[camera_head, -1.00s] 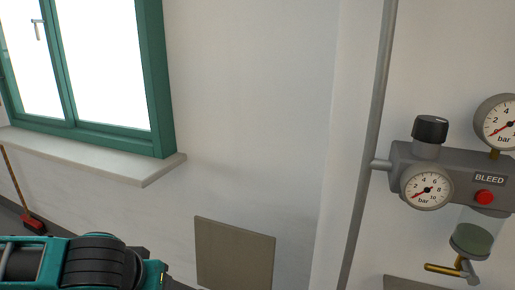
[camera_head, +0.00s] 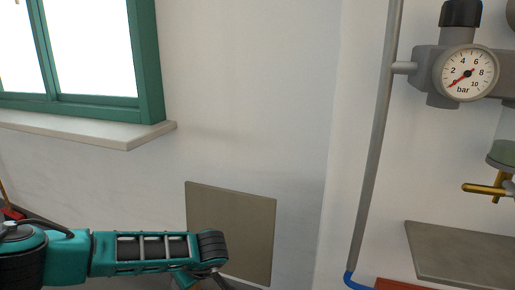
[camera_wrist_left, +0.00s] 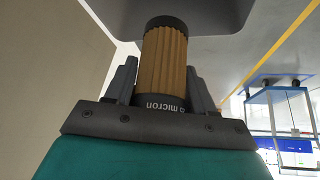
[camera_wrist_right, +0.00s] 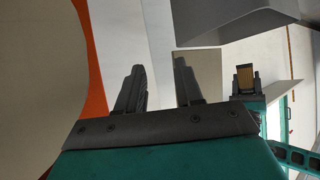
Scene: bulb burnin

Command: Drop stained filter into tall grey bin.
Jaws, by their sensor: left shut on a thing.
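My left gripper (camera_wrist_left: 163,90) is shut on the filter (camera_wrist_left: 165,60), a brown pleated cartridge with dark end caps and "micron" lettering. The filter also shows in the right wrist view (camera_wrist_right: 245,76), held upright in my left gripper. A grey body with rounded edges (camera_wrist_left: 215,14) lies beyond the filter's far end in the left wrist view; it may be the tall grey bin, but only part shows. I cannot tell if the filter is over it. My right gripper (camera_wrist_right: 156,85) is open and empty. The head view shows no bin and neither gripper's fingertips clearly.
In the head view, a flat beige panel (camera_head: 230,228) is against the wall, with a pipe and pressure gauge (camera_head: 468,73) to the right. A grey shelf (camera_head: 465,250) is below.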

